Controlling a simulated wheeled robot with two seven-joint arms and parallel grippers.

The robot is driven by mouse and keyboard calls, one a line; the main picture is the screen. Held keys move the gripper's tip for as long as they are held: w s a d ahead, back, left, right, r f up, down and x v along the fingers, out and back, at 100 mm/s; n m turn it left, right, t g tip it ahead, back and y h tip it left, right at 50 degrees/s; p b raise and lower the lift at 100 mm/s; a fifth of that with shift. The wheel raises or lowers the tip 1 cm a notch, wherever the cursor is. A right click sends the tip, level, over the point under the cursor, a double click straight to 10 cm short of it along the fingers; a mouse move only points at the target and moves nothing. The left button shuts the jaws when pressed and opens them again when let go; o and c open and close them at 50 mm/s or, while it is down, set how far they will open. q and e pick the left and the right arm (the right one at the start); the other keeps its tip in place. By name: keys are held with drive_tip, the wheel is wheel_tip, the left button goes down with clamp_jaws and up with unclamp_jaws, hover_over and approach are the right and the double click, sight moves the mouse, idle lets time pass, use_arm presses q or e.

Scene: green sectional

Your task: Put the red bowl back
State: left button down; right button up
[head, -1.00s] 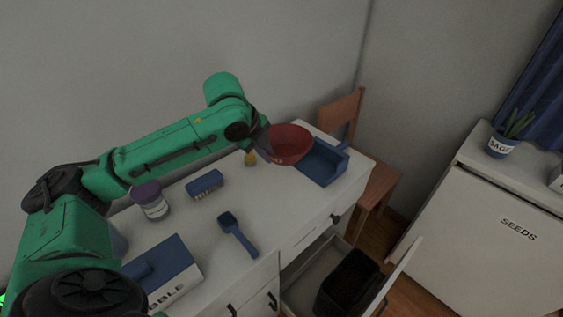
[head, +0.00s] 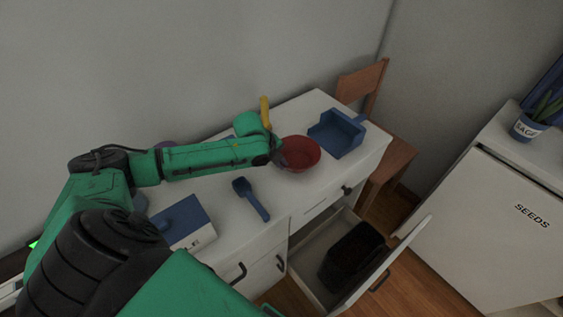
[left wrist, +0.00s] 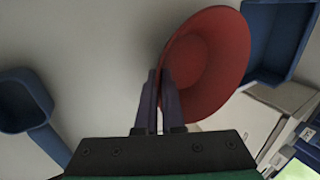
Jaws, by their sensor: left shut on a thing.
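The red bowl (head: 300,153) is at the end of my left arm in the head view, over the white counter (head: 283,208). My left gripper (head: 276,158) is shut on the bowl's near-left rim. In the left wrist view the two fingers (left wrist: 159,95) pinch the rim of the red bowl (left wrist: 208,62), which opens toward the right. Whether the bowl touches the counter or hangs just above it I cannot tell. My right gripper is not in view.
A blue dustpan-like tray (head: 338,134) stands right of the bowl. A blue scoop (head: 251,199) lies in front, and a blue-and-white box (head: 184,222) is at left. A yellow item (head: 265,112) is behind my wrist. An open drawer (head: 318,250) holds a black container (head: 352,256). A wooden chair (head: 365,90) stands behind.

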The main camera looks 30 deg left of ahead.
use_arm(q)
drive_tip(key=shift+w+f, duration=0.1)
drive_tip(key=c, duration=1)
unclamp_jaws()
drive_tip(key=shift+c, duration=0.2)
drive_tip(key=v, duration=1.2)
drive_tip(key=shift+a, duration=0.15)
